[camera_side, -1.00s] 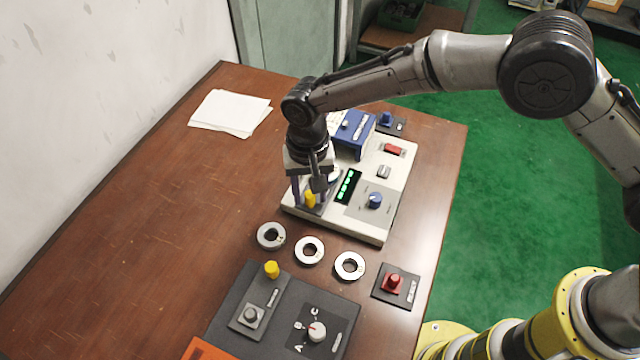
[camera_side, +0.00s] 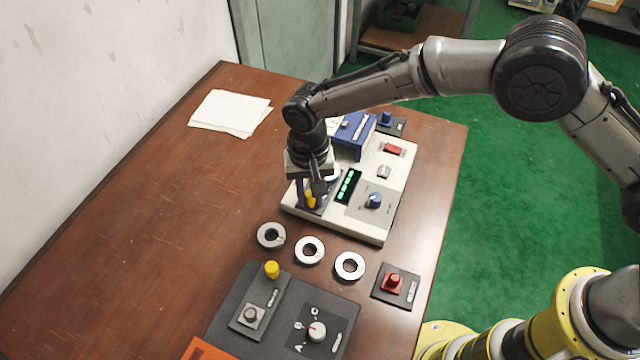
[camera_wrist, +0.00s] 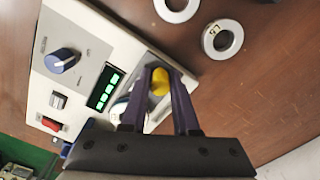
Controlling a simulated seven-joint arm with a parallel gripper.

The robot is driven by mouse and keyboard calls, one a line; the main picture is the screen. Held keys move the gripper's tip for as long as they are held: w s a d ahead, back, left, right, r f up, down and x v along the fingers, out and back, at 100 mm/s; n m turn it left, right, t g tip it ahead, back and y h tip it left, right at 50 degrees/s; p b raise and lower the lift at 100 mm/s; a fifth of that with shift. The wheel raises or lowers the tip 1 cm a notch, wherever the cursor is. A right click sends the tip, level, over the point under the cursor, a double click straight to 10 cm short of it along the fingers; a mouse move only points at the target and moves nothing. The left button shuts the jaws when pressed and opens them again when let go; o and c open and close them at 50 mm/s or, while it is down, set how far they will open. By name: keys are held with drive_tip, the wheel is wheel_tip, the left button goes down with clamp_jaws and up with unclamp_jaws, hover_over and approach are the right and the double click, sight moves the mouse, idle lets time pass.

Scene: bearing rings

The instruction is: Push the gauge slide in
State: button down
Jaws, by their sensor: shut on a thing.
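The gauge slide's yellow knob (camera_wrist: 160,82) stands at the edge of the white gauge unit (camera_side: 352,225); it also shows in the side view (camera_side: 310,199). My gripper (camera_wrist: 160,80) is shut on the yellow knob, one purple finger on each side of it. In the side view my gripper (camera_side: 309,197) points down at the unit's left end. The slide under the knob is mostly hidden by the fingers. A round pale metal part (camera_wrist: 122,108) lies beside the knob, partly hidden by a finger.
Three bearing rings (camera_side: 309,250) lie on the table in front of the unit.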

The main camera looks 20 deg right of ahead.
sight(334, 131)
drive_tip(key=shift+w+d, duration=4.2)
drive_tip(key=c, duration=0.9)
unclamp_jaws()
drive_tip(key=shift+o, duration=0.3)
drive_tip(key=shift+s, duration=0.1)
drive_tip(key=shift+a+r, duration=0.1)
drive_tip(key=shift+r, duration=3.4)
